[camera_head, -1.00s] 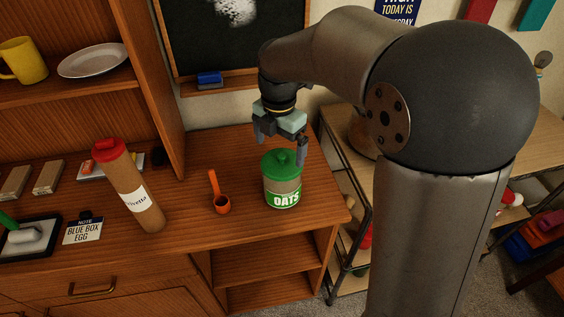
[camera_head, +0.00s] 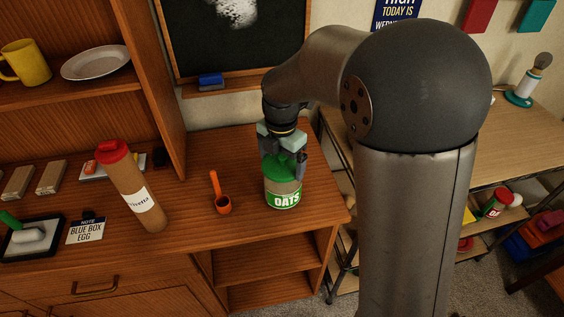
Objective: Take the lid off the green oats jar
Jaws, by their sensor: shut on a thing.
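The oats jar (camera_head: 283,199) stands upright on the wooden counter, near its right end. It has a white "OATS" label on a green band. Its green lid (camera_head: 277,174) sits on top of the jar. My gripper (camera_head: 284,162) is directly above the jar, pointing down, with its fingers on either side of the lid's top. It is shut on the lid, whose knob is mostly hidden by the fingers.
An orange scoop (camera_head: 222,203) lies left of the jar. A tall brown bottle with a red cap (camera_head: 131,187) stands further left, beside a note card (camera_head: 85,229). The counter's right edge is close to the jar. A wooden shelf upright (camera_head: 160,90) rises behind left.

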